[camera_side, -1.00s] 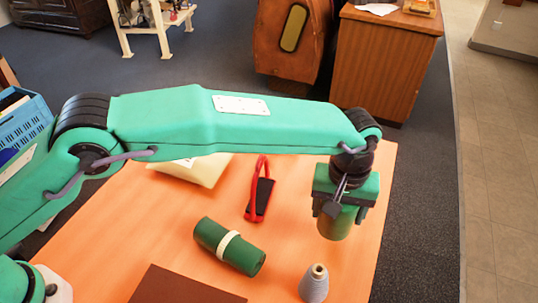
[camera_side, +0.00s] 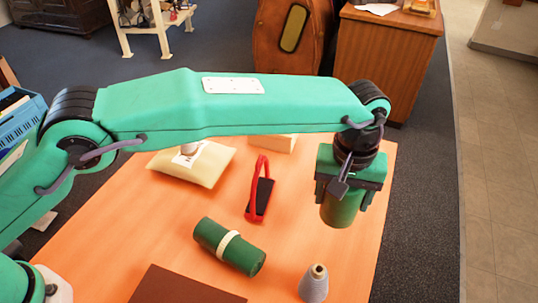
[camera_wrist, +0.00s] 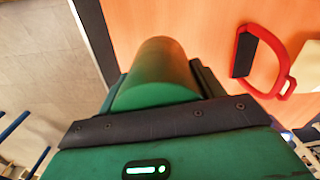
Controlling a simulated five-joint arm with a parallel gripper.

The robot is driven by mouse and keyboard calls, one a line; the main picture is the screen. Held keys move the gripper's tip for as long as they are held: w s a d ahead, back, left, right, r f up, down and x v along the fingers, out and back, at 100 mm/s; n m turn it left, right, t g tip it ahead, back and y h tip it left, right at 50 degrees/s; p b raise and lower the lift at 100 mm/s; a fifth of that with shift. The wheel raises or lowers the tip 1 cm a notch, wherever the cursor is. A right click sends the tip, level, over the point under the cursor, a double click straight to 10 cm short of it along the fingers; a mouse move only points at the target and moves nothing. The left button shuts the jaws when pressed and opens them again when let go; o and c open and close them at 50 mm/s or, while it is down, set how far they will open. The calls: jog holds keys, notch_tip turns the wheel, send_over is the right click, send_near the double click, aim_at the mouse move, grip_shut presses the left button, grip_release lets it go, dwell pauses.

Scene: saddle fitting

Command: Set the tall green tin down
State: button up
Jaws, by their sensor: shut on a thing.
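The tall green tin (camera_side: 342,208) is held in my gripper (camera_side: 348,187) and hangs roughly upright below the jaws. In the side view it appears over the right part of the orange table, near its right edge. I cannot tell exactly how high its base is. In the wrist view the tin (camera_wrist: 155,75) juts out beyond the dark jaw bar, over the tabletop close to the table's edge. My gripper is shut on the tin, and the jaws hide its upper part.
The orange table (camera_side: 175,235) bears a green roll with a white band (camera_side: 230,246), a red-handled black object (camera_side: 260,195), a grey cone spool (camera_side: 314,284), a cream cushion (camera_side: 195,165) and a brown mat (camera_side: 185,288). Bare tabletop lies between the red-handled object and the spool.

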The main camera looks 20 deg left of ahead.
jog(key=w+a+r, duration=0.2)
jog(key=w+a, duration=0.1)
jog(key=a, duration=0.5)
jog(key=w+a+r, duration=0.3)
jog(key=a, duration=0.5)
jog(key=w+a+r, duration=0.2)
jog(key=w+a, duration=0.1)
jog(key=a, duration=0.4)
jog(key=s+a+r+m, duration=0.1)
jog(key=s+a+r, duration=0.1)
jog(key=a, duration=1)
jog(key=s+a+r, duration=0.2)
jog(key=s+a, duration=0.1)
jog(key=a, duration=1)
jog(key=shift+s+r+m, duration=0.15)
jog(key=shift+r+m, duration=0.2)
jog(key=shift+m, duration=0.05)
jog(key=shift+f, duration=0.1)
jog(key=s+f, duration=0.4)
jog(key=f, duration=0.1)
jog(key=shift+s+d+f, duration=0.1)
